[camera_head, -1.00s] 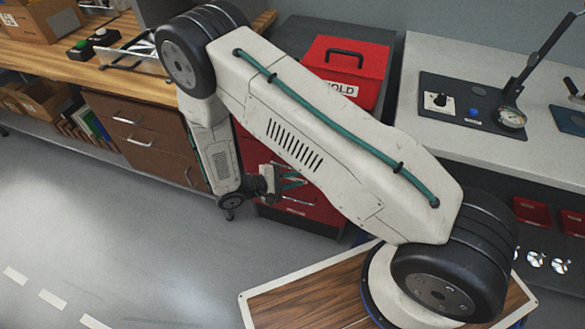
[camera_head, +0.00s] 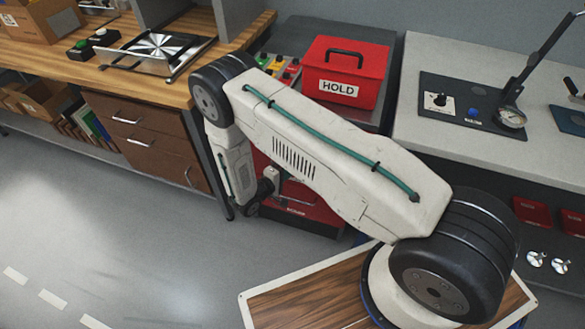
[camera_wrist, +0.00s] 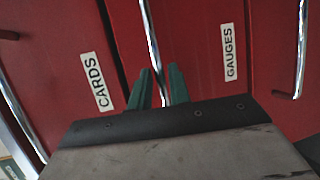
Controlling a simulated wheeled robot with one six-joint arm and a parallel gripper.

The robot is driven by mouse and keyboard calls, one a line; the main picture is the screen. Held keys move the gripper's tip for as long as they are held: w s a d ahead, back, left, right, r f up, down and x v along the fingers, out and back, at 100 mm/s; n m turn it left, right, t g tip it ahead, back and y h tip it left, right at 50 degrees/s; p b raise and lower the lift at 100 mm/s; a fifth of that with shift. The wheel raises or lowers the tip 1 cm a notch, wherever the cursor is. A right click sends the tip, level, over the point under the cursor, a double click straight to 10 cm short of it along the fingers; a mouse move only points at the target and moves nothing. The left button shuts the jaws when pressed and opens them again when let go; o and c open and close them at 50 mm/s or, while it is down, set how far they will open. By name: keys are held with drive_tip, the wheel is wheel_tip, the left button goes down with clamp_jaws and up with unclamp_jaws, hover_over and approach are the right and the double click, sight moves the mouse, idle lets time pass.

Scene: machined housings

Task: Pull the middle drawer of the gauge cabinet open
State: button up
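The red gauge cabinet (camera_head: 318,222) stands under the counter, partly hidden by my arm in the head view. In the wrist view, a drawer labelled GAUGES (camera_wrist: 205,40) lies between a drawer labelled CARDS (camera_wrist: 75,35) and a third red front at right. My gripper (camera_wrist: 159,72) has its two green fingers on either side of the GAUGES drawer's chrome bar handle (camera_wrist: 150,35). A gap shows between the fingers, and I see no clear contact with the bar. The drawer looks closed. In the head view the fingertips are hidden by my arm.
A red HOLD box (camera_head: 345,72) stands on top above the cabinet. A brown drawer unit (camera_head: 145,140) under a wooden bench is at left. A grey worktop with a gauge press (camera_head: 510,118) is at right. The floor in front is clear.

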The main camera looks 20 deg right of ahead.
drive_tip(key=shift+x, duration=0.95)
clamp_jaws()
